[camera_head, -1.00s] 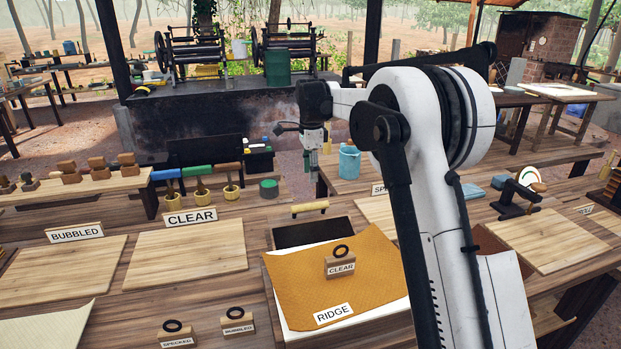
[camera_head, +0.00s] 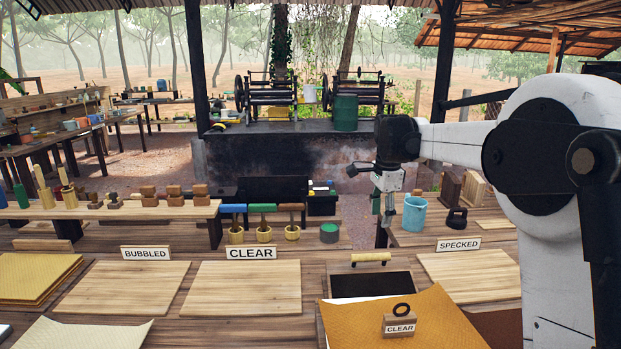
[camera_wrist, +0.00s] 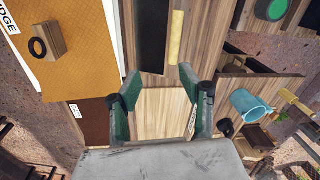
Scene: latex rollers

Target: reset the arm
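My gripper (camera_head: 383,210) hangs at the end of my white arm in the head view, right of the middle, above the gap near the blue bucket (camera_head: 414,214). In the wrist view my gripper (camera_wrist: 160,84) shows two green-padded fingers spread apart with bare wooden board between them, so it is open and empty. The CLEAR stamp (camera_head: 399,326) stands on the orange ridged sheet (camera_head: 385,310); both also show at the upper left of the wrist view, apart from my gripper.
Wooden boards (camera_head: 250,290) lie at the BUBBLED (camera_head: 146,253) and CLEAR (camera_head: 251,253) signs. Several brushes in pots stand behind. Two roller machines (camera_head: 268,100) stand at the back.

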